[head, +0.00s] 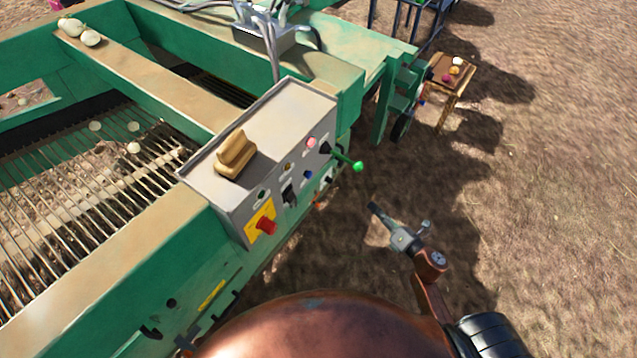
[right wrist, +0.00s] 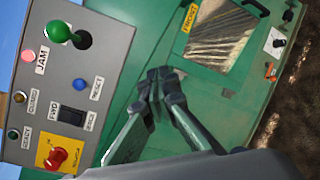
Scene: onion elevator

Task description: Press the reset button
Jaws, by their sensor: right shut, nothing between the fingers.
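The grey control box (head: 290,115) stands on the green machine. The small blue button (head: 308,174) is on its front panel, and it also shows in the right wrist view (right wrist: 78,85) beside a label that seems to read RESET. My right gripper (head: 374,208) is shut and empty, to the right of the panel and apart from it. In the right wrist view its closed fingertips (right wrist: 160,82) lie right of the blue button, in front of green machine surface. My left gripper is not in view.
Near the blue button are a green-knobbed lever (head: 357,166), a pink button (head: 311,142), a black switch (head: 289,193) and a red knob on yellow (head: 266,226). A tan object (head: 235,155) lies on the box. Bare ground is open at right.

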